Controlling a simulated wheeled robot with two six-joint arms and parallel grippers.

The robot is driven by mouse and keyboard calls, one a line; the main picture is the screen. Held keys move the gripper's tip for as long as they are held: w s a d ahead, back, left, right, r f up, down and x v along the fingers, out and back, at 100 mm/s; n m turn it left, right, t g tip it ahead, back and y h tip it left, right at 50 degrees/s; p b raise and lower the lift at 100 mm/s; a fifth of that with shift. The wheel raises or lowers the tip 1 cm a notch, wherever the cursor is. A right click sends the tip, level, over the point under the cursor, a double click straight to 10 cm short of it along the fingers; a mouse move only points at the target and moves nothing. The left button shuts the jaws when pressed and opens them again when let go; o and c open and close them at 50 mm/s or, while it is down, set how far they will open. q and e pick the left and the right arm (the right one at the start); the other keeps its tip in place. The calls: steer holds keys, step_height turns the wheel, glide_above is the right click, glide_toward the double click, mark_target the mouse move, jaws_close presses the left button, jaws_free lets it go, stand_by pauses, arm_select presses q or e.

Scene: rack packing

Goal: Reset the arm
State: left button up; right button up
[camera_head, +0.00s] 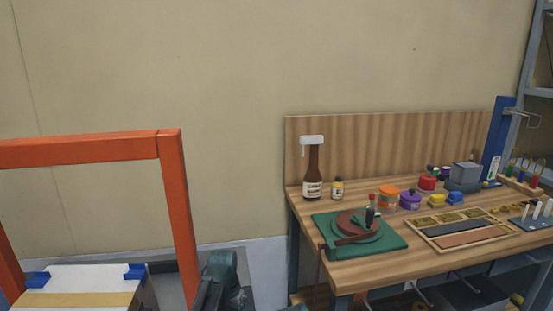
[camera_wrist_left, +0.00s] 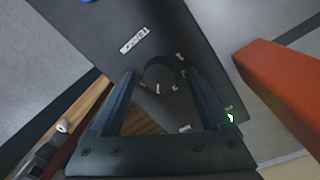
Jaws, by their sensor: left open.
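My left gripper (camera_wrist_left: 158,80) is open in the left wrist view, its two dark fingers spread apart with nothing held between them. My right gripper is in neither view.
An orange frame (camera_head: 176,205) stands at left around a white-topped box (camera_head: 85,273); an orange bar (camera_wrist_left: 285,90) also shows in the wrist view.

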arm_select(q)
steer(key=shift+n+p, duration=0.3)
steer(key=shift+n, duration=0.3)
steer(key=shift+r+n, duration=0.1)
steer(key=shift+n, duration=0.3)
steer(key=n, duration=0.6)
steer(key=shift+n+t, duration=0.3)
steer(key=shift+s, duration=0.1)
